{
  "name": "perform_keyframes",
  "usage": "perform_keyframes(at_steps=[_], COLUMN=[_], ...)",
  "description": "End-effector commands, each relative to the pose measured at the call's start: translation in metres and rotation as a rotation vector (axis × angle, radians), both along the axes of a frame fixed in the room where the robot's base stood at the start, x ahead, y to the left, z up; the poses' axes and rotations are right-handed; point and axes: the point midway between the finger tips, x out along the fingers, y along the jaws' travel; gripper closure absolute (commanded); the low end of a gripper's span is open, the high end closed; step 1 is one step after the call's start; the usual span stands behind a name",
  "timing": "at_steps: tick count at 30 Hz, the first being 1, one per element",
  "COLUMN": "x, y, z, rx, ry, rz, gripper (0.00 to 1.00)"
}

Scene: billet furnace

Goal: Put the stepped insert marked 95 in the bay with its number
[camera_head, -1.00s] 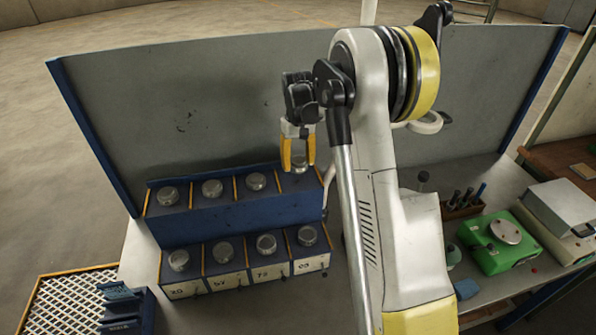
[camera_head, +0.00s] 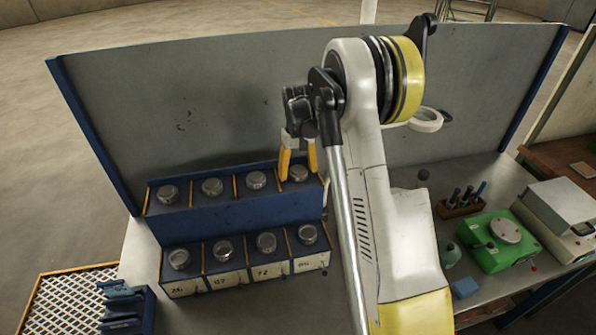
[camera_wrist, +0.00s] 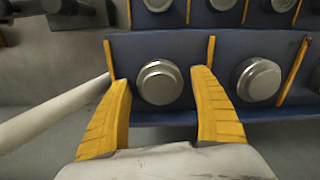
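A round, stepped metal insert (camera_head: 298,173) stands in the rightmost bay of the rack's upper row. In the wrist view this insert (camera_wrist: 160,82) sits between two orange dividers. I cannot read a 95 on it or a number for its bay. My gripper (camera_head: 298,158) is open above this bay. In the wrist view the yellow fingers of my gripper (camera_wrist: 161,88) stand spread on either side of the insert, with gaps to it. Nothing is held.
The blue two-row rack (camera_head: 238,218) holds similar inserts in its other bays; the lower row has white number labels, too blurred to read surely. A grey panel (camera_head: 200,100) stands behind. A green device (camera_head: 497,245) and a tool block (camera_head: 460,206) are at right.

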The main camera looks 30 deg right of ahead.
Motion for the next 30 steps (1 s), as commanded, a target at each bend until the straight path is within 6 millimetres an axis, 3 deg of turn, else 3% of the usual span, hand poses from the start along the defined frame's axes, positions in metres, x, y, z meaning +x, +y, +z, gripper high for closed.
perform_keyframes(at_steps=[8,21,26,30], x=[0.0,0.001,0.001,-0.008], y=[0.0,0.0,0.0,0.013], z=[0.012,0.103,0.12,0.14], rx=[0.0,0.0,0.0,-0.008], ry=[0.0,0.0,-0.001,-0.028], rz=[0.0,0.0,0.0,0.007], gripper=[0.27,0.27,0.27,0.27])
